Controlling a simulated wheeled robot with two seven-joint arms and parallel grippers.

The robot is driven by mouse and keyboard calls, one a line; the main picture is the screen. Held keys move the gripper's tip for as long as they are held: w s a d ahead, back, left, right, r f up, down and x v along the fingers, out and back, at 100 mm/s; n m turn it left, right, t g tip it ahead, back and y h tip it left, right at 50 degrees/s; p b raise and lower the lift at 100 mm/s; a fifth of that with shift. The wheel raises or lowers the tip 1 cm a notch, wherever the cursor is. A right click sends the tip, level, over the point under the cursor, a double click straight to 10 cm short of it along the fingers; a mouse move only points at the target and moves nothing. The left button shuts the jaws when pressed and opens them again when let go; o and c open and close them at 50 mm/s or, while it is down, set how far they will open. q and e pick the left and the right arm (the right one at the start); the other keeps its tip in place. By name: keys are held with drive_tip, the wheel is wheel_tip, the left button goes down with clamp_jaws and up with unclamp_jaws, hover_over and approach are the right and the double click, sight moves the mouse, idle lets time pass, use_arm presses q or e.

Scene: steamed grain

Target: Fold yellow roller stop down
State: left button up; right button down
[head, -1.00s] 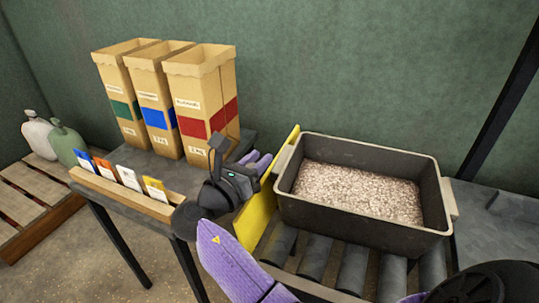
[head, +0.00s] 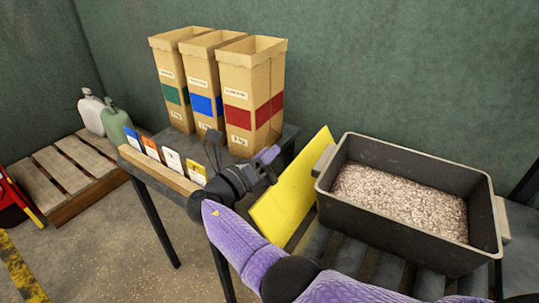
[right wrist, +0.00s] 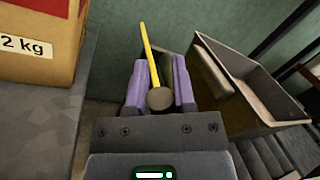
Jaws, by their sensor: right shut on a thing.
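The yellow roller stop (head: 297,190) is a flat yellow plate at the left end of the rollers. It leans to the left, away from the grey tub (head: 480,262), with its broad face showing. My right gripper (head: 267,162) is at the plate's upper left side. In the right wrist view, the purple fingers (right wrist: 160,88) are shut around a round brownish knob at the yellow plate (right wrist: 149,45), which shows as a thin strip there. The plate's lower hinge is hidden. My left gripper is not in view.
The tub of grain stands on the dark rollers (head: 387,272), just right of the stop. A table (head: 212,152) to the left bears three tall cardboard boxes (head: 236,85) and a wooden rack of coloured cards (head: 157,168). A pallet with two jugs stands farther left.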

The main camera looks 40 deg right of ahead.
drive_tip(key=shift+c, duration=2.2)
unclamp_jaws()
drive_tip(key=shift+a, duration=0.1)
drive_tip(key=v, duration=0.9)
drive_tip(key=shift+a+p, duration=0.35)
drive_tip(key=shift+p, duration=0.1)
